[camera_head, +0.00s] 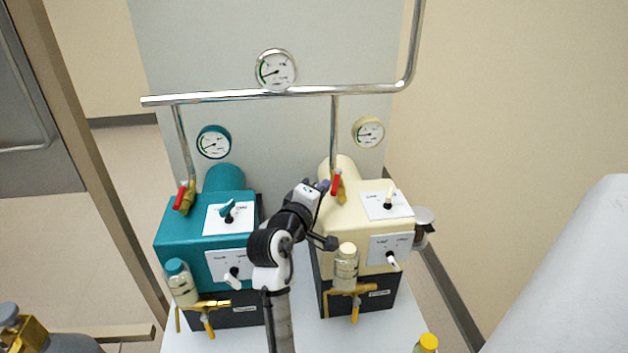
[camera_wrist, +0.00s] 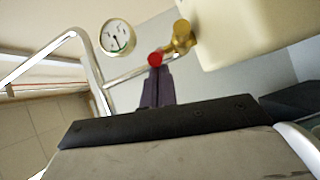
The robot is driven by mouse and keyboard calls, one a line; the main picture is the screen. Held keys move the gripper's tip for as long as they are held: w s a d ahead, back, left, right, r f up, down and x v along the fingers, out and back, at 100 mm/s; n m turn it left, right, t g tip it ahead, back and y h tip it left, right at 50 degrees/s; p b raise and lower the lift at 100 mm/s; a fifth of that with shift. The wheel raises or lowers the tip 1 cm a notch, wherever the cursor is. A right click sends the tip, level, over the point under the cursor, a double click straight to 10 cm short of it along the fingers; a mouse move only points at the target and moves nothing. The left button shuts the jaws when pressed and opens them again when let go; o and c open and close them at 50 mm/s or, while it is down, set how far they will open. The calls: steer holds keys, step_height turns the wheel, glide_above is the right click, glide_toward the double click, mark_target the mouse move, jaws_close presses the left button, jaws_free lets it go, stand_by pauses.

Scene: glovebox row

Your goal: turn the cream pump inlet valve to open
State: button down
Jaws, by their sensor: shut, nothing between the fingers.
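The cream pump (camera_head: 352,222) stands on the right of the bench. Its inlet valve has a brass body (camera_head: 341,192) under a vertical pipe and a red lever (camera_head: 336,182), which runs roughly upright beside the body. My gripper (camera_head: 323,186) is just left of the red lever, with its fingers shut and empty. In the wrist view, the purple fingers (camera_wrist: 157,86) are together, and their tips meet or nearly meet the red lever end (camera_wrist: 155,59). I cannot tell whether they touch. The brass body (camera_wrist: 183,38) lies just beyond, to the right.
A teal pump (camera_head: 183,238) with its own red-lever valve (camera_head: 181,195) stands left of my arm. A chrome pipe (camera_head: 230,96) with a gauge (camera_head: 276,70) crosses above. A sample bottle (camera_head: 346,266) and brass tap (camera_head: 353,293) are on the cream pump's front.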

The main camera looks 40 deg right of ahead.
steer(key=shift+s+d+p, duration=0.35)
steer(key=shift+s, duration=0.2)
steer(key=shift+s+d+p, duration=0.3)
steer(key=shift+s+p, duration=0.05)
steer(key=shift+s, duration=0.2)
steer(key=shift+s+d, duration=0.1)
steer(key=shift+s, duration=0.05)
